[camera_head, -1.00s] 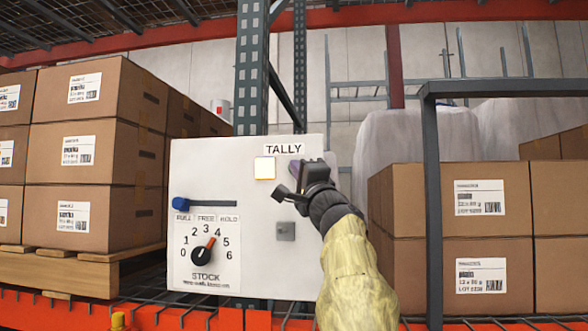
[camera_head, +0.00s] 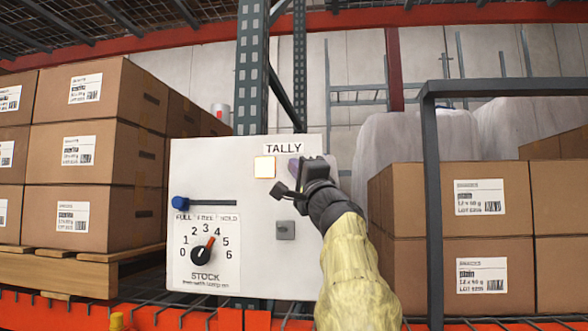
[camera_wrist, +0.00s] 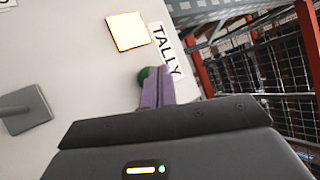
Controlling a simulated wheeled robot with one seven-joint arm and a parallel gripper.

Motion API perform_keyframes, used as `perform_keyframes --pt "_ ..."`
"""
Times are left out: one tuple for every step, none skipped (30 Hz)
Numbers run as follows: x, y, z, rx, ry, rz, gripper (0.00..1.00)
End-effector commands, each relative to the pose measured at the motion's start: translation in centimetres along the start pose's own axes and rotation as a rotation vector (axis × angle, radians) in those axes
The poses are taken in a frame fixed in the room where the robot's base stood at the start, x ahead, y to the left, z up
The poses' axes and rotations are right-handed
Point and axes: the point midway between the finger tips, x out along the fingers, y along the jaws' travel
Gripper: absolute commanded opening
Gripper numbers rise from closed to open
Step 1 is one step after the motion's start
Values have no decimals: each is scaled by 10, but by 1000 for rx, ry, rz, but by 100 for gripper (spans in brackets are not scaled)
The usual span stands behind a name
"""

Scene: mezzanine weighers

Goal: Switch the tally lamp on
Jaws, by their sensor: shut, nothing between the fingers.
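A pale panel (camera_head: 230,150) carries a TALLY label (camera_head: 284,149), and the label also shows in the wrist view (camera_wrist: 165,50). Left of the label's lower edge is a square tally lamp (camera_head: 264,167) with a bright cream face. In the wrist view the lamp (camera_wrist: 128,31) looks glowing, with an orange rim. My gripper (camera_head: 295,165) is shut and empty, just right of the lamp and below the label. In the wrist view its purple fingers (camera_wrist: 157,88) reach a round green part (camera_wrist: 143,75) on the panel, mostly hidden behind them. I cannot tell whether they press it.
The panel also has a blue-knobbed slider (camera_head: 180,203), a STOCK dial (camera_head: 203,252) and a grey square fitting (camera_head: 285,230). Stacked cartons stand at left (camera_head: 85,150) and right (camera_head: 490,230). A dark metal frame (camera_head: 432,200) rises right of my arm.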

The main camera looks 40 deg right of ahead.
Motion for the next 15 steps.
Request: perform_keyframes --pt "-5 0 3 -1 0 -1 0" --pt "-6 -1 4 0 0 -2 0" --pt "-9 -3 6 0 0 -1 0" --pt "-11 -4 7 -2 0 -1 0" --pt "-12 -6 8 -2 0 -2 0" --pt "-15 -7 10 0 0 -2 0" --pt "-16 -8 11 0 0 -2 0" --pt "-18 -10 12 -1 0 -1 0" --pt "-20 -11 14 -1 0 -1 0" --pt "-22 -13 15 0 0 -2 0" --pt "-24 -14 16 0 0 -2 0" --pt "-26 -16 18 -1 0 -2 0" --pt "-27 -16 19 0 0 -2 0" --pt "-29 -18 20 0 0 -1 0" --pt "-31 -20 22 0 0 -1 0"
